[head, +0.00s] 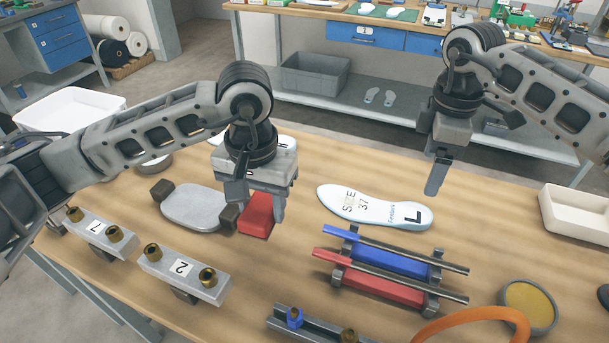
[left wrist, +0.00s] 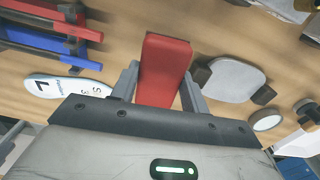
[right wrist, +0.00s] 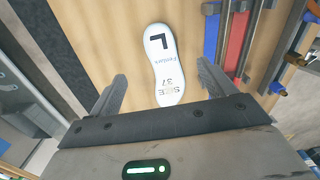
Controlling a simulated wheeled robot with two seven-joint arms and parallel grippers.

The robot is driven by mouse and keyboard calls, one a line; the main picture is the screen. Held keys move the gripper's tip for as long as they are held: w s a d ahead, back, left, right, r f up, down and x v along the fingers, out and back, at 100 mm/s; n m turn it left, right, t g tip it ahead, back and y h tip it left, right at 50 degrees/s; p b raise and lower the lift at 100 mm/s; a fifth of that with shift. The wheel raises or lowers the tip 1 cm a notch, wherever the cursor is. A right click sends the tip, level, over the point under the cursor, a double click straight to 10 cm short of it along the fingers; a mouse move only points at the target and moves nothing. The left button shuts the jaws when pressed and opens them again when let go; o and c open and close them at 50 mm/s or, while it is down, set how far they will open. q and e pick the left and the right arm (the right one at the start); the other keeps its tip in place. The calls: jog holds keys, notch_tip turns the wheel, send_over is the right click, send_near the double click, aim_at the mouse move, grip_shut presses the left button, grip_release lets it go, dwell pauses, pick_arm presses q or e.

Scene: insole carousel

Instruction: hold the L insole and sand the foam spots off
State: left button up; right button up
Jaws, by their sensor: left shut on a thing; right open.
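The white L insole (head: 375,207), marked "SIZE 37" and "L", lies flat on the wooden table. It also shows in the right wrist view (right wrist: 163,65) and the left wrist view (left wrist: 62,87). I cannot make out foam spots on it. My left gripper (head: 257,200) is shut on a red block (left wrist: 165,70), left of the insole and low over the table; I cannot tell whether the block touches the table. My right gripper (head: 437,180) is open and empty above the insole's right end, apart from it.
A rack (head: 390,275) with blue and red bars stands in front of the insole. A grey rounded plate (head: 194,207) lies left of the red block. A white tray (head: 577,215) is at right.

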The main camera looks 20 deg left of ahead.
aim_at(413, 216)
pick_arm(q)
jog(key=w+d+r+n, duration=0.2)
jog(key=w+d+n, duration=0.3)
jog(key=w+d, duration=0.7)
jog(key=w, duration=0.2)
jog(key=shift+w+d+r, duration=0.2)
jog(key=shift+w+r, duration=0.1)
jog(key=shift+r, duration=0.05)
pick_arm(e)
notch_tip(413, 216, down, 12)
jog(key=shift+w, duration=0.1)
jog(key=c, duration=1.1)
